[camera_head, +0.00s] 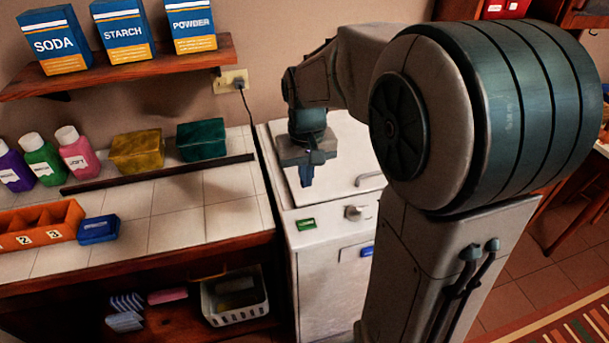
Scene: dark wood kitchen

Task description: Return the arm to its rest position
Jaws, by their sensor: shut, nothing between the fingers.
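My gripper (306,176) hangs fingers down above the white top-lid appliance (345,150), at the end of my bent arm. Its fingers are shut with nothing between them. The large teal and grey joint of my arm fills the right of the view and hides part of the appliance and the room behind. The gripper looks clear of the lid, but the exact gap is hard to tell.
A tiled counter (180,223) on the left holds bottles, a yellow box (137,151), a green box (201,140), an orange numbered tray (40,224) and a blue box (98,229). Above is a shelf (130,68) with cartons. A cord hangs from the outlet (230,81).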

